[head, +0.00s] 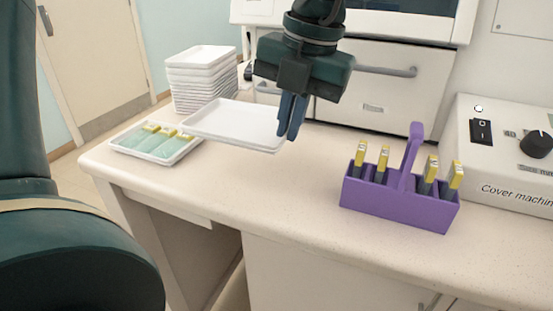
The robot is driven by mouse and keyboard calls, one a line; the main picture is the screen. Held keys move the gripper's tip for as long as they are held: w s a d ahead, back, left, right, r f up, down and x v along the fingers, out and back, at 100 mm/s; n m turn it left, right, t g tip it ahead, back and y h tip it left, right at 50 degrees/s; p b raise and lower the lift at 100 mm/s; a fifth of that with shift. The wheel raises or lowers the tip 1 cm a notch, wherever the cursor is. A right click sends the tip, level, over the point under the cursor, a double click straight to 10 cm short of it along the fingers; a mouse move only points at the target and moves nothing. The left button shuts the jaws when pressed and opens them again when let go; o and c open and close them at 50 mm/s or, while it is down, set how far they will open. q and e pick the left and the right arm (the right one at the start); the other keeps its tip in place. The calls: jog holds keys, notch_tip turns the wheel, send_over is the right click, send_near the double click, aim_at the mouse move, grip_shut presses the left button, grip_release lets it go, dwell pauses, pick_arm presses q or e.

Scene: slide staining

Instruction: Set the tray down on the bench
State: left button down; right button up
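A white, shallow, empty tray (232,124) is at the left part of the bench (290,190). My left gripper (289,125) points down at the tray's right end, its fingers close together on the rim, shut on it. The tray appears to be a little above the bench top, though the gap is hard to judge. My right gripper is not in view.
A white tray with green slides with yellow ends (158,142) lies at the bench's left end. A stack of white trays (199,80) stands behind. A purple rack (400,203) with several yellow-topped slides and a cover machine (510,150) are at right. Bench between is clear.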

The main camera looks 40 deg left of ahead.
aim_at(283, 184)
pick_arm(q)
notch_tip(283, 184, down, 3)
jog(key=shift+s+f, duration=0.15)
jog(key=shift+f+b, duration=0.35)
jog(key=shift+f, duration=1.85)
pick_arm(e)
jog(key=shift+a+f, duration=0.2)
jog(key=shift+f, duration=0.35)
pick_arm(q)
jog(key=shift+f, duration=0.1)
jog(key=c, duration=1.6)
grip_release()
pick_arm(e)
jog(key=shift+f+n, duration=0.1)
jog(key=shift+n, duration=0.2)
